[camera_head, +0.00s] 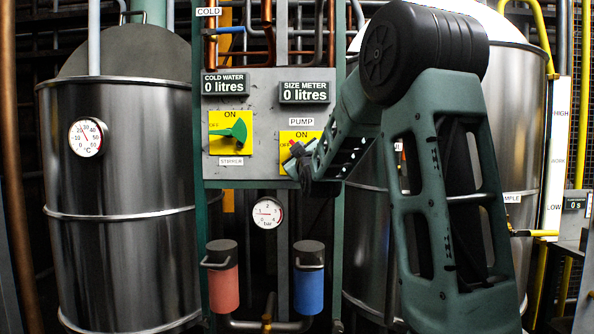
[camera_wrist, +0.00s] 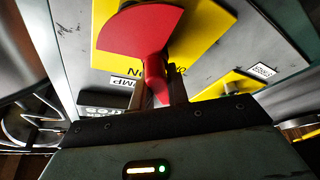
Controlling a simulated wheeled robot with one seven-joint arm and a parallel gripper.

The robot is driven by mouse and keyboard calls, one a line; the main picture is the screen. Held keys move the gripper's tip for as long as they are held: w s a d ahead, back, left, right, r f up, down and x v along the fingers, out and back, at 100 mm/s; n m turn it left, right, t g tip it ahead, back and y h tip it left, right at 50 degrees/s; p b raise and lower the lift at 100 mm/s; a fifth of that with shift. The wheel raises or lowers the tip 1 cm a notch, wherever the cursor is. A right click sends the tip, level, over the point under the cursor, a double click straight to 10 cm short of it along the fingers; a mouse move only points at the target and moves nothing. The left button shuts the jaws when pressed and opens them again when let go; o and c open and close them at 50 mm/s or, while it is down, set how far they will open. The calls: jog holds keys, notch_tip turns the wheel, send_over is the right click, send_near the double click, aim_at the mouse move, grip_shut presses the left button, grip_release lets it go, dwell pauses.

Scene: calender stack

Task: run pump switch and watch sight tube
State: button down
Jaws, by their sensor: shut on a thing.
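The pump switch is a red fan-shaped knob (camera_wrist: 140,35) on a yellow plate (camera_head: 312,138) under the PUMP label, on the grey panel. In the head view my gripper (camera_head: 299,162) is at this switch and covers most of it. In the wrist view my gripper (camera_wrist: 157,88) is shut on the narrow stem of the red knob. The knob's exact setting is hard to read. The sight tube (camera_head: 554,165) is a tall pale strip on the right tank, marked HIGH at the top and LOW near the bottom. No clear liquid level shows in it.
The cold water display (camera_head: 225,84) and size meter display (camera_head: 304,92) read 0 litres. A green switch (camera_head: 238,130) on yellow is left of the pump switch. Red (camera_head: 224,285) and blue (camera_head: 309,286) canisters hang below. A small display (camera_head: 575,204) reads 0 s.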

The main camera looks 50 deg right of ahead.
jog(key=m+h+b, duration=0.1)
jog(key=m+b, duration=0.1)
jog(key=m+h+b, duration=0.1)
jog(key=m+b, duration=0.1)
jog(key=m, duration=0.1)
jog(key=shift+s+d+f+g, duration=0.1)
jog(key=shift+s+f+g, duration=0.1)
jog(key=shift+g, duration=0.2)
jog(key=shift+s+d+r+m+g+h+b, duration=0.15)
jog(key=shift+m+g+h+b, duration=0.5)
jog(key=shift+m, duration=0.8)
jog(key=shift+d+r+m+g+h+b, duration=0.15)
jog(key=shift+m+g+h+b, duration=0.3)
jog(key=shift+m+h+b, duration=0.7)
jog(key=shift+m+y, duration=0.3)
jog(key=shift+m, duration=0.3)
jog(key=c, duration=1.4)
grip_release()
jog(key=shift+o, duration=0.2)
jog(key=shift+s+a, duration=0.1)
jog(key=v, duration=1.7)
jog(key=shift+s+a, duration=0.1)
jog(key=shift+a, duration=0.05)
